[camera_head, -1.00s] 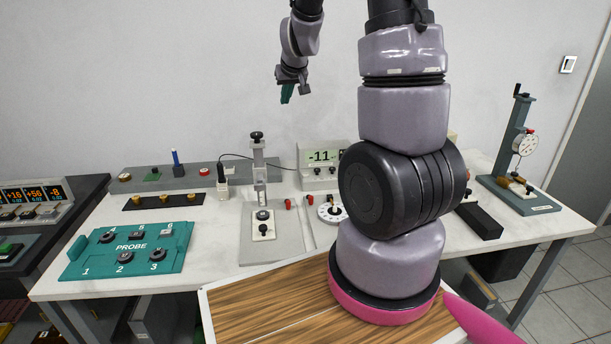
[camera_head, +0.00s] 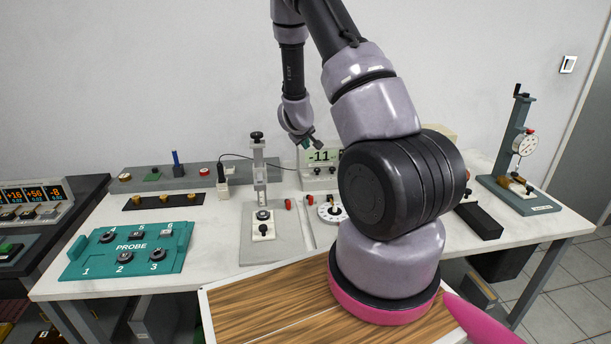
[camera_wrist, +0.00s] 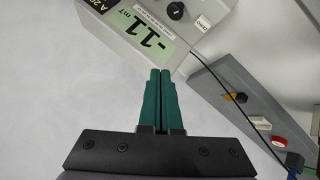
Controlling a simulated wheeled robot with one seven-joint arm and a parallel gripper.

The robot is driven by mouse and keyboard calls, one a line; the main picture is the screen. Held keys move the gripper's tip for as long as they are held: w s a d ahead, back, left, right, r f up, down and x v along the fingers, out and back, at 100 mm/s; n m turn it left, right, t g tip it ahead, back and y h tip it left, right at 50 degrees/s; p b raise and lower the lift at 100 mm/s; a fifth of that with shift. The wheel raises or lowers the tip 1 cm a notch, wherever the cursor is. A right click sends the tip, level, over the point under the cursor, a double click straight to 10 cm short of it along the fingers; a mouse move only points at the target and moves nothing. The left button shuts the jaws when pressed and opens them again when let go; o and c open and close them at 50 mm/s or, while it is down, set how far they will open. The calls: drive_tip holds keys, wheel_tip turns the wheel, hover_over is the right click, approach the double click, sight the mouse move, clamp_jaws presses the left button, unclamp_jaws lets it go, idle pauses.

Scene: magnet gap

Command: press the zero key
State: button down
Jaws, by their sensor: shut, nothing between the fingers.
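The meter (camera_head: 306,155) stands at the back of the bench, its lit display reading -11; part of it is hidden behind my arm. In the wrist view the meter (camera_wrist: 122,42) shows its display with "-11 mT", a black knob (camera_wrist: 175,10) and a small white piece marked ZERO (camera_wrist: 202,24). I cannot tell whether that piece is the key itself or a label. My gripper (camera_wrist: 160,73) has green fingers, shut together and empty, with the tips near the display edge in the picture. In the head view my gripper (camera_head: 306,143) is in front of or above the meter's top; the gap is unclear.
A grey stand with a clamp (camera_head: 258,190) is left of the meter, and a white dial (camera_head: 330,212) lies in front. A teal probe tray (camera_head: 130,247) is at the left. A long grey box (camera_wrist: 235,90) and a cable (camera_wrist: 225,85) lie beside the meter.

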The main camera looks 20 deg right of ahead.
hover_over(306, 178)
drive_tip(key=shift+w+f, duration=0.1)
drive_tip(key=shift+f, duration=4.25)
drive_tip(key=shift+f, duration=0.4)
drive_tip(key=shift+f, duration=0.45)
drive_tip(key=shift+r, duration=0.85)
drive_tip(key=shift+r, duration=0.1)
drive_tip(key=shift+r, duration=2.45)
